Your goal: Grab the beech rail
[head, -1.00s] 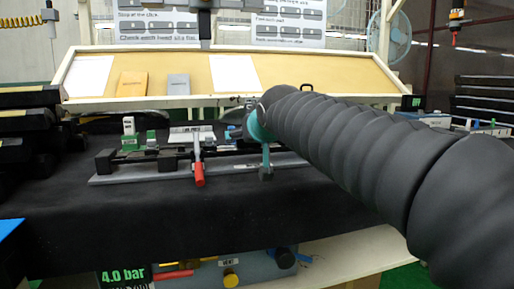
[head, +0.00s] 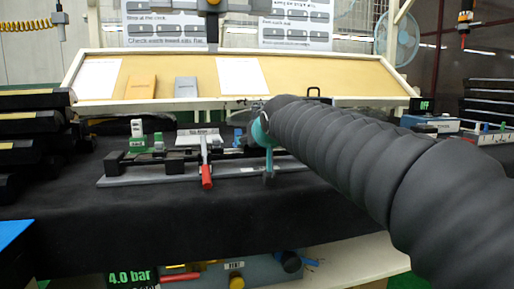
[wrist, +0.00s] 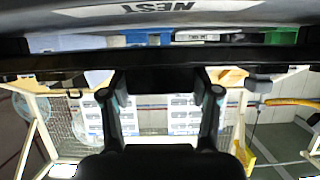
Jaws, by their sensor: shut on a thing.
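My gripper (head: 268,172) is at the right part of a grey fixture base (head: 135,181) on the black-covered bench. In the wrist view, the two fingers of my gripper (wrist: 167,88) stand apart, with their tips at a long dark bar (wrist: 60,60) that runs across the picture. The gripper is shut on this bar. No pale, beech-coloured rail shows; the bar looks black. In the head view my arm and gripper hide part of the bar's right side. I cannot tell whether the bar is clear of the base.
A sloped board (head: 280,85) is behind. Black stacked bins (head: 30,130) are at left; a grey box (head: 430,124) is at right. The front bench cloth is clear.

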